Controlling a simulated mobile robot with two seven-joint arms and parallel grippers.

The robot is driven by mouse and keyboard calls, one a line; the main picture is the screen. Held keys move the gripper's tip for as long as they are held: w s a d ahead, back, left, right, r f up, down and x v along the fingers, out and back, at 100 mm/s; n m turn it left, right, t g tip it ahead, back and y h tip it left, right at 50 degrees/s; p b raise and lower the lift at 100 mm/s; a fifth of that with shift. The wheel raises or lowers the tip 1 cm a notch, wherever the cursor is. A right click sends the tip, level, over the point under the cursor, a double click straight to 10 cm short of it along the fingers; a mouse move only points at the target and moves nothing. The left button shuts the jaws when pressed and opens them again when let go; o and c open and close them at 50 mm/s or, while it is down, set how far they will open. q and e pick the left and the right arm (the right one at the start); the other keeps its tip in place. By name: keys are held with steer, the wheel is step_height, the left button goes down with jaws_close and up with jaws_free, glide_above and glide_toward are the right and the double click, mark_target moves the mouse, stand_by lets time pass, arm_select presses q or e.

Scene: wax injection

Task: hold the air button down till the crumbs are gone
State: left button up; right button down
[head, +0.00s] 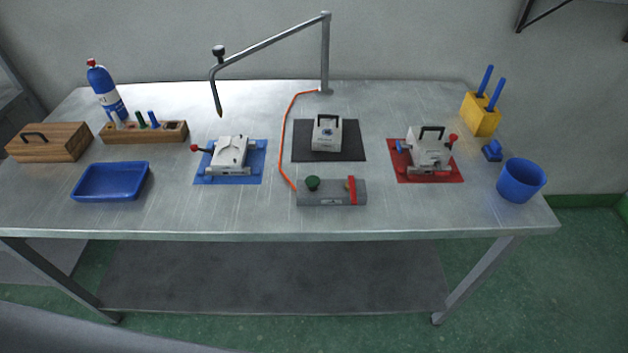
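A grey control box (333,198) lies near the front middle of the table. A round green button (313,183) sits on its left part and a red strap-like piece (351,190) on its right. An orange hose (283,143) runs from the box back to the post of a jointed metal arm (270,42). The arm's nozzle tip (219,111) hangs above and behind a white block (230,152) on a blue mat (232,180). I cannot make out any crumbs at this size. Neither of my grippers is in view, and nothing touches the button.
A dark mat (299,155) bears a white block with a handle (327,134). A red mat (430,177) bears another block (430,149). A blue tray (111,182), wooden box (50,143) and blue bottle (107,92) stand left; a blue cup (521,180) and yellow holder (480,115) right.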

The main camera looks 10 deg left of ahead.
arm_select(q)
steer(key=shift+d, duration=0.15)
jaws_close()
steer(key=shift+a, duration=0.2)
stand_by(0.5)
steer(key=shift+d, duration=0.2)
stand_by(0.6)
